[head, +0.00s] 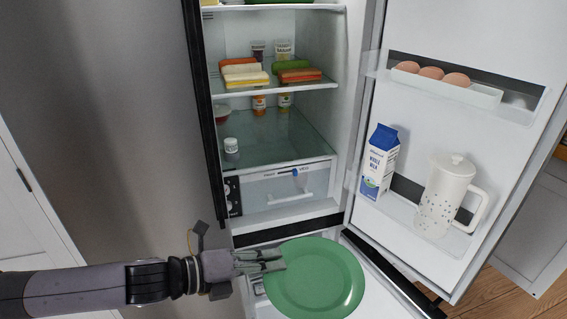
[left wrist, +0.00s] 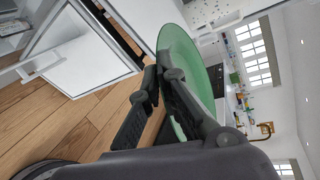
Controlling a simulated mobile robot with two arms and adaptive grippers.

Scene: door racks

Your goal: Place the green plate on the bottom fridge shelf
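The green plate (head: 318,280) is held roughly flat in front of the fridge, below the level of its shelves. My left gripper (head: 275,260) is shut on the plate's left rim in the head view. In the left wrist view the plate (left wrist: 188,55) shows edge-on beyond the fingers (left wrist: 163,78). The bottom fridge shelf (head: 285,140) is a glass shelf above the clear drawer. A small white jar (head: 231,146) stands at its left, with orange-labelled bottles (head: 259,104) at the back. My right gripper is not in view.
The fridge door (head: 425,130) stands open on the right, with a milk carton (head: 379,162), a white pitcher (head: 450,195) and eggs (head: 431,73) in its racks. Sandwiches (head: 243,73) fill the shelf above. The middle and right of the bottom shelf are clear.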

